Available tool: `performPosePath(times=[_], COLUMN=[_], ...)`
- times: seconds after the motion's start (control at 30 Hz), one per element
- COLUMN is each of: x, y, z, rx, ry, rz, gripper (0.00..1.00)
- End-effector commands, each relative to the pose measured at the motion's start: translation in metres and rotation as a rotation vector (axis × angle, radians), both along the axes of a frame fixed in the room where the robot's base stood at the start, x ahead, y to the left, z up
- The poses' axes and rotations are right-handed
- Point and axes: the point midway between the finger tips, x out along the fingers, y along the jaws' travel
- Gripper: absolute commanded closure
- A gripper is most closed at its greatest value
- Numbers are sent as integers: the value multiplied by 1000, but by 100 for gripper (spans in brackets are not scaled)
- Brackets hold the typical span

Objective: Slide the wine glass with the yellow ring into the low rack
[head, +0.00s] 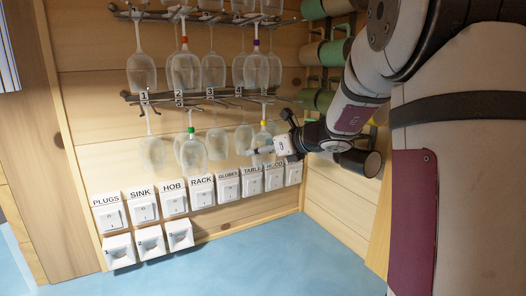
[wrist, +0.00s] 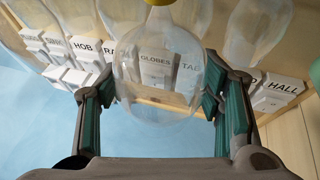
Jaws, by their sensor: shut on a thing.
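The wine glass with the yellow ring (head: 263,138) hangs upside down, bowl down, at the right part of the low rack (head: 215,93). Its stem reaches up towards the rack's front; I cannot tell whether its foot sits in the rails. My gripper (head: 258,151) is shut on this glass at its bowl. In the wrist view the clear bowl (wrist: 158,75) stands between the two dark fingers of my gripper (wrist: 156,88), with the yellow ring (wrist: 158,2) at the top edge. The foot is outside the wrist view.
A green-ringed glass (head: 191,152) and other clear glasses hang beside and behind. Above, an upper rack (head: 205,15) holds orange-ringed (head: 185,68) and purple-ringed (head: 256,70) glasses. Labelled switches (head: 201,191) line the wall below. Green mugs (head: 333,52) hang right. The blue worktop (head: 260,262) is clear.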

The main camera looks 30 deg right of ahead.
Motion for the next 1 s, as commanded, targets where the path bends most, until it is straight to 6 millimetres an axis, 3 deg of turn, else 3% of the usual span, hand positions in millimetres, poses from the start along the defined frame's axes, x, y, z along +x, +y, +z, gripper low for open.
performPosePath(times=[1.0], x=[42], y=[0], z=[-2], rx=[0], ry=[-1], rz=[-1], gripper=[57])
